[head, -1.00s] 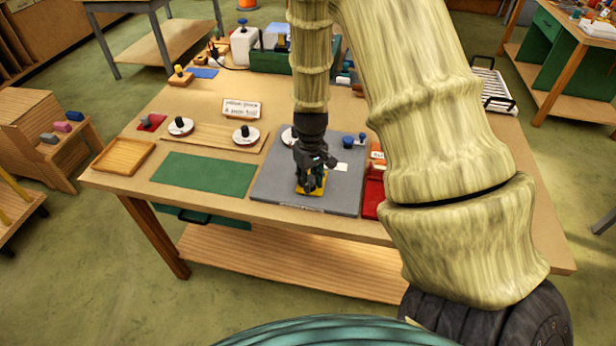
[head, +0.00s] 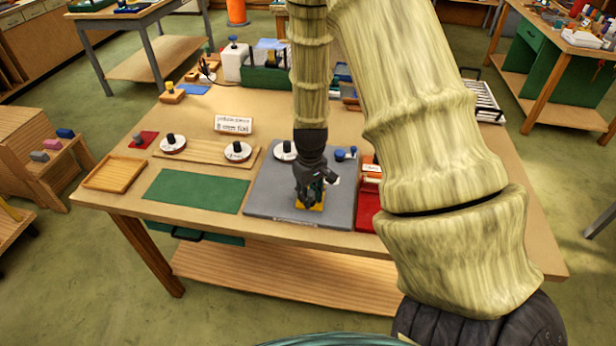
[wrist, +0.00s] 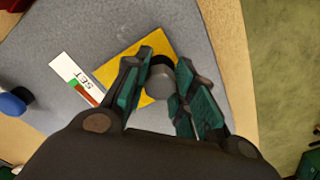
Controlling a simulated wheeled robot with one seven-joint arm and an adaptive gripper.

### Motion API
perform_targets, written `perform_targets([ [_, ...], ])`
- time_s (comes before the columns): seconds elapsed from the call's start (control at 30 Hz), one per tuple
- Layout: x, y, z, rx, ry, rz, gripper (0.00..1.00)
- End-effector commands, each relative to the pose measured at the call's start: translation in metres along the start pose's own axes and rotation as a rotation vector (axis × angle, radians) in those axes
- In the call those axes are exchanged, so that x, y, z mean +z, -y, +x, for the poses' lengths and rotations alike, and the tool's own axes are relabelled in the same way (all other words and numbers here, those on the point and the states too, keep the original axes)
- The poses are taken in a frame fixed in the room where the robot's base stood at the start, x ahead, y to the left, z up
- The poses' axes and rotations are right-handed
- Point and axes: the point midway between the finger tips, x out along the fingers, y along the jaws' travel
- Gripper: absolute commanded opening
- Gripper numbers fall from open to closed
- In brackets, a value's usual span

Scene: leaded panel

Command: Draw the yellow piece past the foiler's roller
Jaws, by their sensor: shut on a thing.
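The yellow piece (wrist: 118,66) lies flat on a grey board (head: 262,195) at the front of the bench. It also shows below my gripper in the head view (head: 312,207). My gripper (wrist: 162,75) is shut on a grey, dark-topped knob (wrist: 161,85) that stands over the yellow piece. The fingers hide part of the piece. Behind my gripper on the board are a white disc with a dark knob (head: 284,150) and blue knobs (head: 345,154). I cannot clearly tell which part is the foiler's roller.
A white card marked SET (wrist: 76,78) lies beside the yellow piece. Left of the board are a green mat (head: 195,191), a wooden tray (head: 115,173) and white discs with dark knobs (head: 238,151). A red tray (head: 367,205) stands close on the right. A lettered card (head: 233,124) stands behind.

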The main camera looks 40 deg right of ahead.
Motion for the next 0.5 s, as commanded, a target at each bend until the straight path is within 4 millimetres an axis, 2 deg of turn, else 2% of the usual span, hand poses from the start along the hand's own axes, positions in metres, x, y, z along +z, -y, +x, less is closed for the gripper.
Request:
perform_targets([
  [0.5,-0.0045,0.0014,-0.0007,0.002,-0.004,0.000,0.05],
])
